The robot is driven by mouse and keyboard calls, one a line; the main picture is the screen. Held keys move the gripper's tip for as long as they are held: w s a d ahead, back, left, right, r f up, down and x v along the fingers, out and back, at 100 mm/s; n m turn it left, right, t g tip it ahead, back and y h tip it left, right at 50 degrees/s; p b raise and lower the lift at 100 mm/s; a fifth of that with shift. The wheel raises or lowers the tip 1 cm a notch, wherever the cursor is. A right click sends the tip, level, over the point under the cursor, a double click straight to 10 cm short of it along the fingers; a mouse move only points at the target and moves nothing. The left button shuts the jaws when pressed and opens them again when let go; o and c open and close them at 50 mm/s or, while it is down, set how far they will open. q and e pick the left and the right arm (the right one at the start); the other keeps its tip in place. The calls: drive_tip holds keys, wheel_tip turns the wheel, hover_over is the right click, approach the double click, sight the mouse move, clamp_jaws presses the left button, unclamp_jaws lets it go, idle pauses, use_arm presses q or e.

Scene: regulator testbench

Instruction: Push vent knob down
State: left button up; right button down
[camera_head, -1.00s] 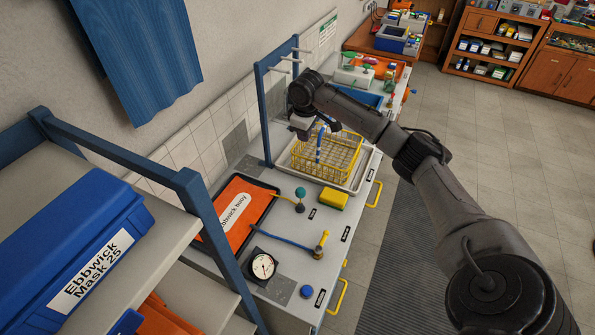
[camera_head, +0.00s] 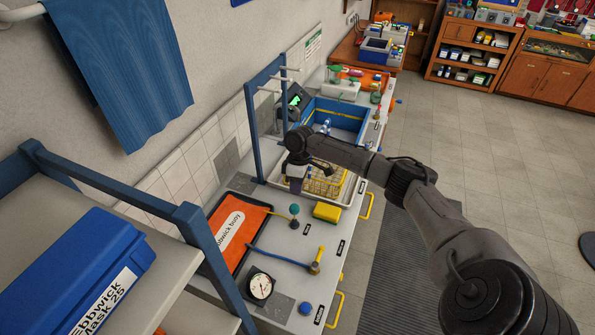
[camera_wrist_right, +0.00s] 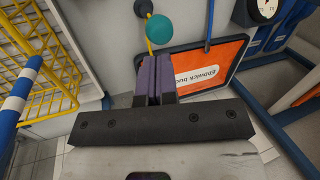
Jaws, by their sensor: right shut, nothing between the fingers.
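Several knobs stand on the bench; their labels are too small to read, so I cannot tell which is the vent knob. A teal round knob (camera_head: 294,210) is on a yellow stem beside the orange tray, and shows past my fingertips in the right wrist view (camera_wrist_right: 160,28). My right gripper (camera_head: 292,184) is shut and empty, over the near-left side of the yellow wire basket. Its purple fingers (camera_wrist_right: 152,75) touch nothing visible. My left gripper is out of view.
The yellow wire basket (camera_head: 328,184) stands in a pale tray. A yellow sponge (camera_head: 327,212), a dial gauge (camera_head: 260,286) and an orange-lined tray (camera_head: 218,258) lie on the near bench. A blue upright frame (camera_head: 252,130) rises behind. A blue shelf is at left.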

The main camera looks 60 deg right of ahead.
sight(295, 205)
drive_tip(key=shift+p+x, duration=0.6)
drive_tip(key=shift+x, duration=1.7)
